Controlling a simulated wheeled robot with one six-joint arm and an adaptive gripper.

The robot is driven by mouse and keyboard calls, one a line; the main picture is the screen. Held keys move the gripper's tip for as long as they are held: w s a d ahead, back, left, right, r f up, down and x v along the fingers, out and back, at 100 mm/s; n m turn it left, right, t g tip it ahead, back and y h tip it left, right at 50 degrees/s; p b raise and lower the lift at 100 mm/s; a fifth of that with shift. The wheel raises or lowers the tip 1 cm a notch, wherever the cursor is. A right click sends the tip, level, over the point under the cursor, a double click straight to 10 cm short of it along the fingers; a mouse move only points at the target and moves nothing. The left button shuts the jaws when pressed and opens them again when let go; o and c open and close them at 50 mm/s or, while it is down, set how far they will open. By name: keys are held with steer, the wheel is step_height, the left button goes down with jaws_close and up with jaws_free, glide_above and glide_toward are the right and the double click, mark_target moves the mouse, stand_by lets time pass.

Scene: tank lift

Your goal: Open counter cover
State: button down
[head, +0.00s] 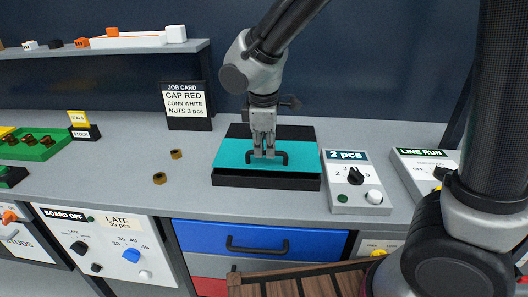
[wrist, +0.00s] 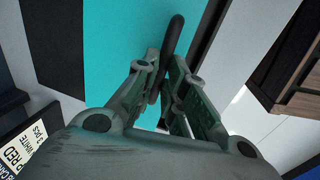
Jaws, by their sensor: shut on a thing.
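The counter cover (head: 230,154) is a teal lid on a black box (head: 262,180) in the middle of the counter. It also shows in the wrist view (wrist: 110,50). The cover lies on the box, with a dark strip of the box bare behind it. A black bar handle (head: 284,159) stands on the cover, and it shows in the wrist view (wrist: 172,38). My gripper (head: 264,152) points down from above and is shut on the handle; in the wrist view the fingers (wrist: 168,90) close around it. The fingers hide part of the handle.
A "2 pcs" dial box (head: 345,195) stands right of the black box, with a "LINE RUN" panel (head: 425,165) beyond. Two brass nuts (head: 160,178) lie to the left. A job card (head: 187,103) stands behind. A blue drawer (head: 260,240) is below the counter.

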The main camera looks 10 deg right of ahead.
steer(key=w, duration=0.3)
steer(key=w+d, duration=0.1)
steer(key=w, duration=0.3)
steer(key=w+d, duration=0.1)
steer(key=w, duration=0.3)
steer(key=shift+w+d, duration=0.15)
steer(key=shift+w, duration=0.05)
steer(key=c, duration=1.5)
jaws_free()
step_height(320, 180, up, 12)
steer(key=s, duration=0.2)
steer(key=shift+s+a, duration=0.2)
steer(key=shift+a, duration=0.05)
steer(key=shift+f, duration=0.1)
